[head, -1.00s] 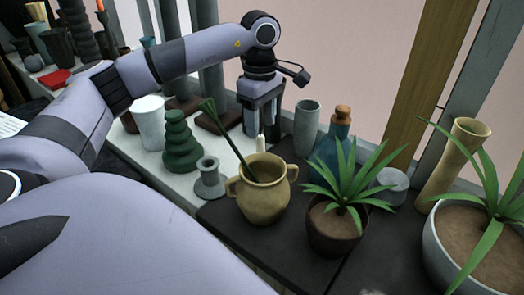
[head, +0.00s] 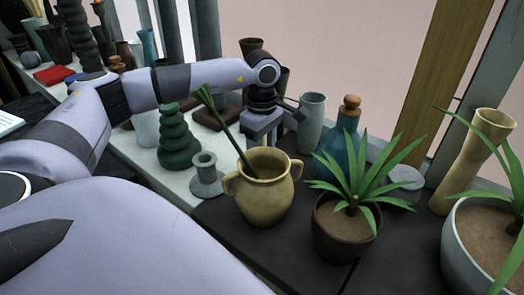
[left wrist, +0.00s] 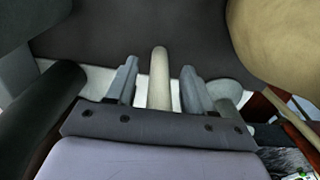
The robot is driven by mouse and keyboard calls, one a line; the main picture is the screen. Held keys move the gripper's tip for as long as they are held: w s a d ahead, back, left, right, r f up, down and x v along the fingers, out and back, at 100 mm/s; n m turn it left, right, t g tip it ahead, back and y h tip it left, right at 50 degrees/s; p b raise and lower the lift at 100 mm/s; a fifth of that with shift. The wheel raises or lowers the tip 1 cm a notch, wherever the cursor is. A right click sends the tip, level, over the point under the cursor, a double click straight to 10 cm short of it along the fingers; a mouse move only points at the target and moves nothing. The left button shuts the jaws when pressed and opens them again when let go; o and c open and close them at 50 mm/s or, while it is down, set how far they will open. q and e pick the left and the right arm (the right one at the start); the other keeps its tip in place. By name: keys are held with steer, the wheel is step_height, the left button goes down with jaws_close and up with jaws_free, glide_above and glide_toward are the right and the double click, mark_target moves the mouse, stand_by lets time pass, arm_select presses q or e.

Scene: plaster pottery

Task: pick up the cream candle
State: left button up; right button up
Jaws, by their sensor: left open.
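The cream candle (left wrist: 159,78) shows in the left wrist view as a pale upright rod between the two fingers of my left gripper (left wrist: 157,88). The fingers stand apart, one on each side, with a visible gap to the candle on both sides. In the head view my left gripper (head: 261,128) points down just behind the tan two-handled pot (head: 265,190). My right gripper is in neither view.
A green stacked ornament (head: 178,142) and a grey candlestick (head: 206,178) stand left of the pot. A pale vase (head: 312,122), a blue bottle (head: 345,140) and a potted plant (head: 345,235) stand to its right. In the left wrist view a dark cylinder (left wrist: 45,115) is close on the left.

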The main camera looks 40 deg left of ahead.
arm_select(q)
steer(key=shift+c, duration=0.3)
jaws_close()
steer(key=shift+r, duration=0.1)
